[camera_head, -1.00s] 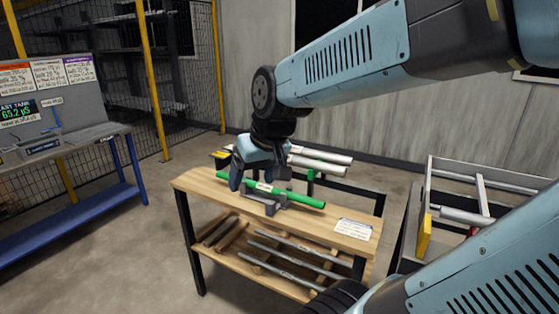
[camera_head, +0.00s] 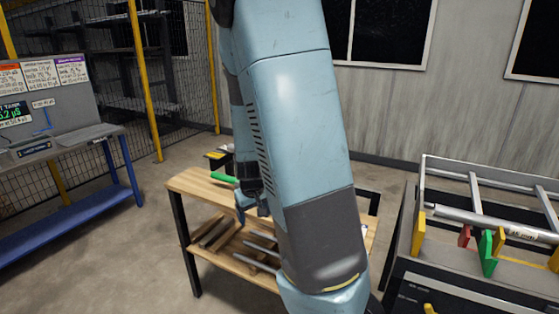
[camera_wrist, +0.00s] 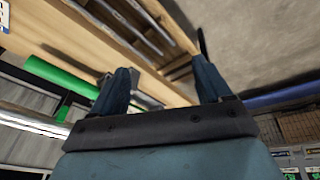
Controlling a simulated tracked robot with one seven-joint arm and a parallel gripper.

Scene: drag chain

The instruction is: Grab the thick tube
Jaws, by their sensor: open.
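A green tube (camera_head: 224,178) lies on the wooden table (camera_head: 185,183); most of it is hidden behind my arm. Thin grey tubes (camera_head: 263,244) lie on the table's lower shelf and show again at the top of the wrist view (camera_wrist: 120,22). My gripper (camera_head: 252,214) points down near the table's front edge. I cannot tell which tube counts as the thick one.
A frame at right (camera_head: 424,178) holds a silver tube (camera_head: 490,222) beside yellow, red and green blocks. A blue-legged bench (camera_head: 70,220) with a screen stands at left, before a mesh fence. Whitish tubes (camera_wrist: 35,124) show at lower left in the wrist view. Floor between is clear.

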